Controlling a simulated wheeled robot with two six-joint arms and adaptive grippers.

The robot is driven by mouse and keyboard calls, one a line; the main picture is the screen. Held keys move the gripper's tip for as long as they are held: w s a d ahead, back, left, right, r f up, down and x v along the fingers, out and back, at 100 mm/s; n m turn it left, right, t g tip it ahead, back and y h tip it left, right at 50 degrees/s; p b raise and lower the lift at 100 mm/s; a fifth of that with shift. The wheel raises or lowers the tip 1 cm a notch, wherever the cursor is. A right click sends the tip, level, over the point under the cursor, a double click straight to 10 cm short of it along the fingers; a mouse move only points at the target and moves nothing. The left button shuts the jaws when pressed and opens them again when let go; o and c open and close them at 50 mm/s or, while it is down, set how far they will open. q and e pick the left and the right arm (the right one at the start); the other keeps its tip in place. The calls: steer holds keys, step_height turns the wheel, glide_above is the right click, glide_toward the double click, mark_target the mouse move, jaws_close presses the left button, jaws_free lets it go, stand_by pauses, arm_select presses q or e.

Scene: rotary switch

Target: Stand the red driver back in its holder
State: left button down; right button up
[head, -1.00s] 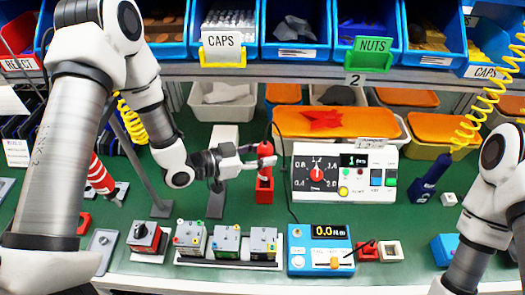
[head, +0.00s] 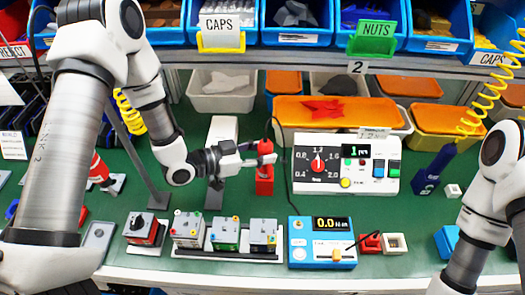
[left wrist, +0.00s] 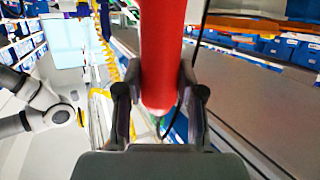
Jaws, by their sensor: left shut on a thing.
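The red driver (head: 264,147) is upright between the fingers of my left gripper (head: 260,157), over the green bench. In the left wrist view the red driver (left wrist: 162,55) fills the space between the two dark fingers of my left gripper (left wrist: 160,107), which is shut on it. Below the fingers in the head view is a wider red block-like part (head: 264,184); I cannot tell whether this is the holder or the driver's own body. The driver's lower end is hidden. My right gripper is outside the frames; only my right arm shows at the right edge.
A white panel with a red dial (head: 345,164) stands right of the driver. In front are a blue meter (head: 322,253) and several small switch boxes (head: 228,235). A thin black cable (head: 284,160) hangs beside the driver.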

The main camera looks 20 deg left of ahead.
arm_select(q)
steer(key=shift+f, duration=0.15)
stand_by(0.6)
steer(key=c, duration=0.6)
jaws_free()
steer(key=shift+s, duration=0.1)
steer(key=shift+c, duration=0.2)
